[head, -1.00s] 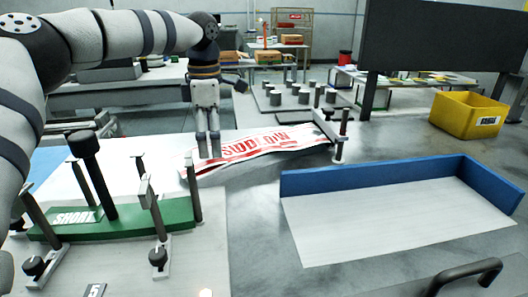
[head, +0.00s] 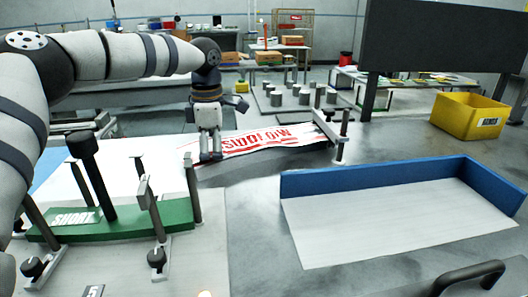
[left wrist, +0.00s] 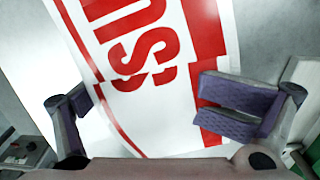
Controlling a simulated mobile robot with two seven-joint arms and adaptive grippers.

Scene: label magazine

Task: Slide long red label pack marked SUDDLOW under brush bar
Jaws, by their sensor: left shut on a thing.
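The long label pack (head: 262,141) is white with red bands and large red lettering, upside down in the head view. It lies along the bench behind the green fixture, and its right end reaches the brush bar (head: 327,125) on its posts. I cannot tell whether that end is under the bar. My left gripper (head: 210,155) is shut on the pack near its left end, fingers pointing down. In the left wrist view, the pack (left wrist: 150,60) runs between the fingers of my left gripper (left wrist: 160,105), with "SU" readable. My right gripper is not in view.
A green fixture (head: 120,221) marked SHORT with dark posts stands at front left. A blue-walled tray (head: 375,178) with a white floor is at right. A yellow bin (head: 465,116) stands behind it. Grey bench between fixture and tray is clear.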

